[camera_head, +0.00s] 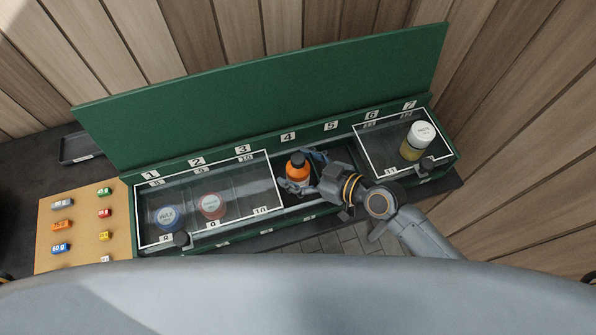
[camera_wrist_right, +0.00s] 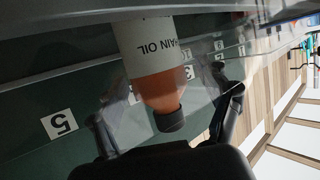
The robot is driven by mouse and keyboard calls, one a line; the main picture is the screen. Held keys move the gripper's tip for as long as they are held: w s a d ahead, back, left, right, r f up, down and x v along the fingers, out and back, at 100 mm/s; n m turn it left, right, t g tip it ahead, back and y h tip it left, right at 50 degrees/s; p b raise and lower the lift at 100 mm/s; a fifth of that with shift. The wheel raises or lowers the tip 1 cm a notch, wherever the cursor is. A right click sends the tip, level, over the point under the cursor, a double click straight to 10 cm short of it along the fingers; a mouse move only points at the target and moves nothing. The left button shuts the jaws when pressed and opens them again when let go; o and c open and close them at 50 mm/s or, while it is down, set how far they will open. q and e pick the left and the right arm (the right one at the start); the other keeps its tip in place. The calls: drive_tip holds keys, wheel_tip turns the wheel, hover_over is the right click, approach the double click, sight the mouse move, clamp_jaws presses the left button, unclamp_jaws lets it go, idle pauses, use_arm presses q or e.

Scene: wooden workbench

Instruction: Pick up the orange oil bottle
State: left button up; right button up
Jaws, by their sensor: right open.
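The orange oil bottle (camera_head: 298,172) with a black cap stands in the open middle compartment of the green case. In the right wrist view the bottle (camera_wrist_right: 160,85) shows a white label reading "AIN OIL", and its black cap points toward the camera side. My right gripper (camera_head: 306,170) reaches in from the right at the bottle. Its fingers (camera_wrist_right: 168,118) are open, one on each side of the bottle in the wrist view. I cannot tell whether a finger touches it. My left gripper is not in view.
The green case (camera_head: 288,137) has numbered slots. A clear lid (camera_head: 240,190) covers a blue-labelled jar (camera_head: 168,218) and a red-lidded jar (camera_head: 211,205) at left. A cork board (camera_head: 80,228) with small coloured blocks lies far left.

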drive_tip(key=c, duration=1.5)
